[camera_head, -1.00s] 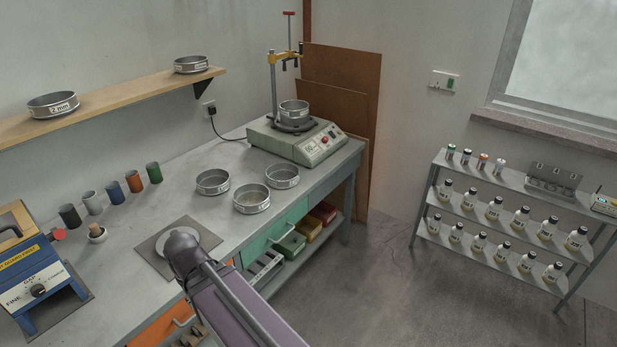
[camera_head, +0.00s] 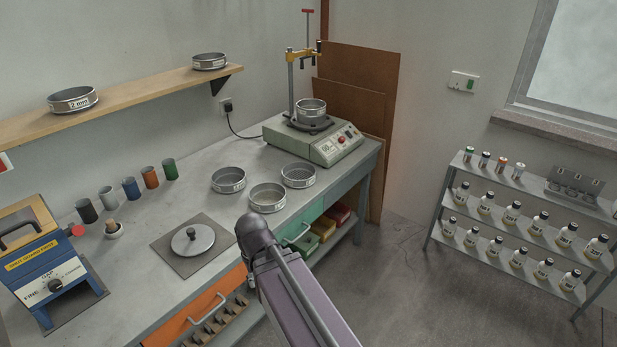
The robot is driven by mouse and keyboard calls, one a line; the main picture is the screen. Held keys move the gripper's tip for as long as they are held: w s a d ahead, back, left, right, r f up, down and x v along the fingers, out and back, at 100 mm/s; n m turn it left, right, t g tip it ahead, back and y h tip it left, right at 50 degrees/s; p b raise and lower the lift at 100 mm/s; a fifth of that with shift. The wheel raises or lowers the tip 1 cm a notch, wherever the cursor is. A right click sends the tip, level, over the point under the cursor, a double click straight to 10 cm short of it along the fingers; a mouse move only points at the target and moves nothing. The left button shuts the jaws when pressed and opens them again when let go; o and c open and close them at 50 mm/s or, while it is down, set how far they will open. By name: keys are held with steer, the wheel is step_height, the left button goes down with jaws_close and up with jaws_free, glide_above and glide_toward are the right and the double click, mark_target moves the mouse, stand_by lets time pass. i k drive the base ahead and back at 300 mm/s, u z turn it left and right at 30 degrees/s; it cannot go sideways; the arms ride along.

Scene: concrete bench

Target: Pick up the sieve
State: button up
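Several round metal sieves are in view, and I cannot tell which one the task means. Three stand on the bench: a left sieve (camera_head: 228,187), a front sieve (camera_head: 267,204) and a right sieve (camera_head: 298,182). Another sieve (camera_head: 311,113) sits on the green shaker (camera_head: 318,143) under its clamp frame. On the wall shelf are a sieve marked 2 mm (camera_head: 72,105) and a smaller-looking sieve (camera_head: 209,64). A purple-grey link of my arm, with a dark rounded end, rises in front of the bench. My gripper is not in view.
A metal lid (camera_head: 193,240) with a knob lies on a grey mat (camera_head: 171,253). Several coloured cups (camera_head: 130,188) and a small mortar (camera_head: 113,231) stand behind it. A blue crusher (camera_head: 50,265) is at left. A bottle rack (camera_head: 520,225) stands at right, with open floor before it.

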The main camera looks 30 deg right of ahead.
mark_target(295, 175)
steer(key=u, duration=0.05)
steer(key=i, duration=1)
steer(key=z, duration=0.05)
